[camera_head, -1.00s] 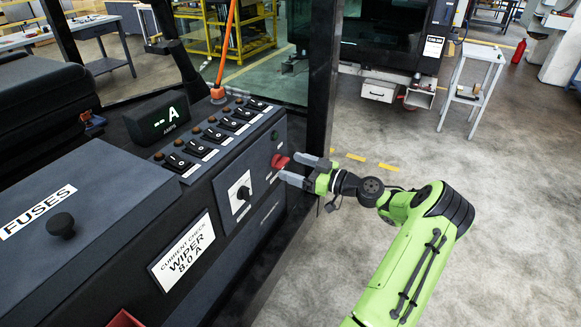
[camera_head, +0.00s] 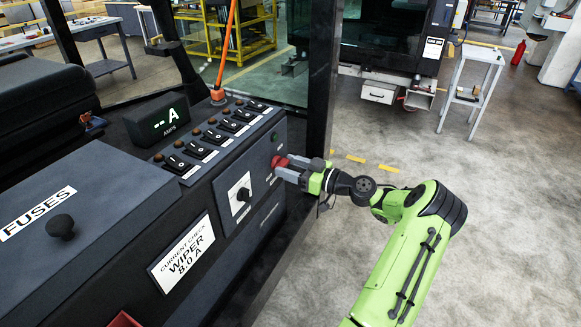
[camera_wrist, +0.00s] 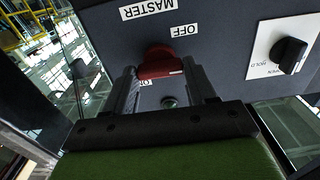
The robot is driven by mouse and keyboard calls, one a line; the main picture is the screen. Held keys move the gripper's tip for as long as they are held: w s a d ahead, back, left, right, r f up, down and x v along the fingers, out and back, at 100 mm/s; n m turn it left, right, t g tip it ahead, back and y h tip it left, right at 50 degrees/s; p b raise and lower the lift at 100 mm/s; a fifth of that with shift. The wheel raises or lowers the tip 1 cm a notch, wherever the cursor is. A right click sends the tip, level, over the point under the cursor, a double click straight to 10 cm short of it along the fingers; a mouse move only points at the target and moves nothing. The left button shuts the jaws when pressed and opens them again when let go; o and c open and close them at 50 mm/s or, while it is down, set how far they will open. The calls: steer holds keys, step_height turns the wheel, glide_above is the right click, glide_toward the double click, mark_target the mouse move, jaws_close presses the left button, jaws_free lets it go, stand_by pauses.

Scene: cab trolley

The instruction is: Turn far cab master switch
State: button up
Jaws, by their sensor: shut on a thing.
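The red master switch (camera_head: 281,163) sits on the front of the dark cab console, at its far end. In the wrist view the red switch handle (camera_wrist: 162,63) lies between my two grey fingers, under the MASTER label (camera_wrist: 146,9). An OFF label (camera_wrist: 185,31) and a partly covered ON label (camera_wrist: 146,83) are beside it. My gripper (camera_head: 286,168) is shut on the red handle; it also shows in the wrist view (camera_wrist: 163,82). The fingers hide part of the handle in the head view.
A black rotary knob (camera_head: 242,194) on a white plate is left of the switch. A row of rocker switches (camera_head: 215,135) and an ammeter display (camera_head: 158,122) are on top. A dark cab post (camera_head: 322,90) stands just beyond my gripper. Open floor lies to the right.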

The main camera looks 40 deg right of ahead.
steer(key=m+p, duration=0.1)
steer(key=m, duration=0.3)
steer(key=shift+m+p, duration=0.3)
steer(key=shift+m, duration=0.1)
steer(key=m+p, duration=0.2)
steer(key=m, duration=0.2)
steer(key=shift+r+m, duration=0.1)
steer(key=shift+m, duration=0.2)
steer(key=m+p, duration=0.2)
steer(key=m, duration=0.2)
steer(key=shift+d+m+p, duration=0.1)
steer(key=shift+m+p, duration=0.7)
steer(key=shift+m, duration=1.4)
steer(key=shift+f, duration=0.2)
steer(key=o, duration=1)
steer(key=shift+o, duration=0.2)
